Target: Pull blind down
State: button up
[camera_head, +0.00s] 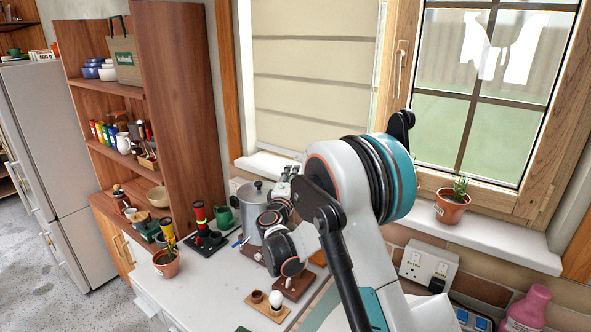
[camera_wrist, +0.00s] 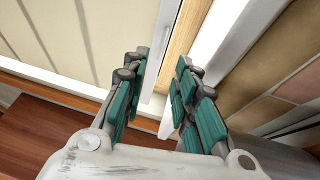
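A cream blind (camera_head: 315,75) with horizontal seams hangs over the left window. Its visible lower part comes close to the white sill, and my arm covers part of its lower right. It also appears as pale panels in the wrist view (camera_wrist: 55,35), left of my fingers. My gripper (camera_wrist: 160,66) has its two teal-padded fingers apart, with nothing held between them. The wooden window frame lies behind the gap. In the head view the gripper (camera_head: 288,176) is small and partly hidden, low in front of the sill near a metal pot. I cannot tell whether it touches anything.
The right window (camera_head: 480,110) shows bare glass, with a handle (camera_head: 399,62) on its frame. A potted plant (camera_head: 452,203) stands on the sill. The counter (camera_head: 205,290) holds a metal pot (camera_head: 254,208), a green mug and another plant (camera_head: 167,262). A wooden shelf unit (camera_head: 178,75) stands left.

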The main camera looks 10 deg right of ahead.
jog(key=shift+v, duration=2.15)
jog(key=s+d+r+m+g+b, duration=0.2)
jog(key=s+d+r+m+g, duration=0.25)
jog(key=s+d, duration=0.45)
jog(key=s+d+m+g+b, duration=0.1)
jog(key=s+d+m, duration=0.1)
jog(key=s, duration=0.4)
jog(key=s+d+m+g+b, duration=0.1)
jog(key=s+d+m+g, duration=0.15)
jog(key=s, duration=0.35)
jog(key=s+a+f+m+g+y+b, duration=0.1)
jog(key=s+a+f+y, duration=0.1)
jog(key=s, duration=0.6)
jog(key=s+a+f+m+g+y+b, duration=0.1)
jog(key=s+a+f+m+y, duration=0.1)
jog(key=s+f, duration=0.3)
jog(key=s+a+f+m+g+y+b, duration=0.1)
jog(key=s+a+f+m+y, duration=0.1)
jog(key=s, duration=1.1)
jog(key=shift+s+a+f+y, duration=0.15)
jog(key=shift+a+f+y, duration=0.25)
jog(key=shift+f+y, duration=0.25)
